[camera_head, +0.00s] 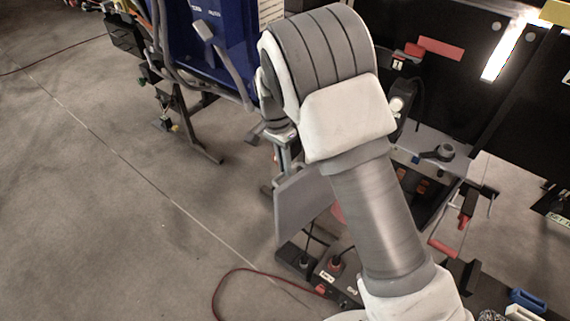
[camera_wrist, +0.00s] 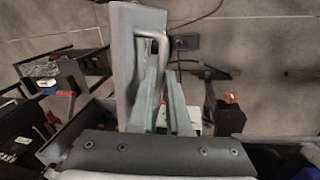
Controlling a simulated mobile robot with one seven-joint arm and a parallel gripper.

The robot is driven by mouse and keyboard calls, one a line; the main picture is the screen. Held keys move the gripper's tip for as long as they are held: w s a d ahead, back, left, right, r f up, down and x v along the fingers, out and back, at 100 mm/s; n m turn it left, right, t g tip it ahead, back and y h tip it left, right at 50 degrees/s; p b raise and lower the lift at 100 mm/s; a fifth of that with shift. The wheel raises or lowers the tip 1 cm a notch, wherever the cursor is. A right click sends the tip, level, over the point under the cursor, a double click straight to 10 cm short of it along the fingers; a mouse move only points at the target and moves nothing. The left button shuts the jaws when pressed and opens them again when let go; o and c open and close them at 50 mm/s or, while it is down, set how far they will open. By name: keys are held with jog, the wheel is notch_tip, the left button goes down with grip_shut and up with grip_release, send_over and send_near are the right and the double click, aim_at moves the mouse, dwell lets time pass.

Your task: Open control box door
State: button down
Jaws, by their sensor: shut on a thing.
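The control box door is a flat light-grey panel (camera_head: 304,207), seen below my forearm in the head view. It stands out from a dark box (camera_head: 425,190), whose inside partly shows, so the door looks at least partly open. In the wrist view the door (camera_wrist: 123,55) stands left of my gripper (camera_wrist: 162,72). A bent metal handle (camera_wrist: 154,35) runs from the door to between my fingertips. My gripper is shut on this handle. In the head view my wrist and arm hide most of the gripper and handle; the hinge is not clear.
A blue cabinet (camera_head: 213,45) with cables and a frame stands at the back left. Black equipment panels (camera_head: 455,75) stand at the right. A black power unit (camera_head: 322,270) and a red cable (camera_head: 222,285) lie below the door. The floor at left (camera_head: 90,210) is clear.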

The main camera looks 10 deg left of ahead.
jog(key=c, duration=0.9)
grip_release()
jog(key=shift+w, duration=0.1)
jog(key=r, duration=0.5)
jog(key=w+a+r, duration=0.1)
jog(key=r, duration=0.5)
jog(key=a+r, duration=0.1)
jog(key=r, duration=0.5)
jog(key=shift+w+a+r, duration=0.1)
jog(key=shift+w+a, duration=0.15)
jog(key=shift+w, duration=0.1)
jog(key=s+d+r+n+t+y, duration=0.1)
jog(key=s+d+r, duration=0.3)
jog(key=d, duration=0.5)
jog(key=s+d+r+n+t+y, duration=0.1)
jog(key=s+d+r, duration=0.1)
jog(key=d+r, duration=0.55)
jog(key=s+d+f+n+t, duration=0.1)
jog(key=s+d, duration=0.3)
jog(key=s, duration=0.1)
jog(key=s+d+f+n+t, duration=0.1)
jog(key=s+d+n+t, duration=0.1)
jog(key=s+d, duration=0.3)
jog(key=s+d+f+n+t, duration=0.1)
jog(key=s+d, duration=0.3)
jog(key=s, duration=0.2)
jog(key=shift+s+d+n+t, duration=0.3)
jog(key=shift+s, duration=0.05)
